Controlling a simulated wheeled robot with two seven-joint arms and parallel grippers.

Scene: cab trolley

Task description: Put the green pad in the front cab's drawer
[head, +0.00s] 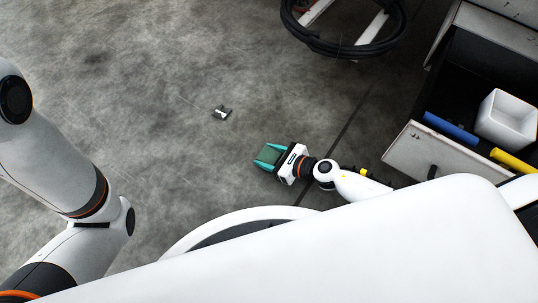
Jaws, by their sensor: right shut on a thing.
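My right gripper (268,157), with teal fingers, is at the middle of the head view, above the grey floor. It is shut on the dark green pad (271,155), which shows between the fingers. An open drawer (418,153) of the cab is at the right, its pale front panel with a dark handle facing the floor area. The gripper is well to the left of the drawer, apart from it. My left arm shows at the left edge, but its gripper is out of view.
A blue bar (450,128), a white open box (507,118) and a yellow bar (512,161) are at the drawer. A black cable coil (345,48) is at the top. A small dark and white object (222,112) lies on otherwise clear floor.

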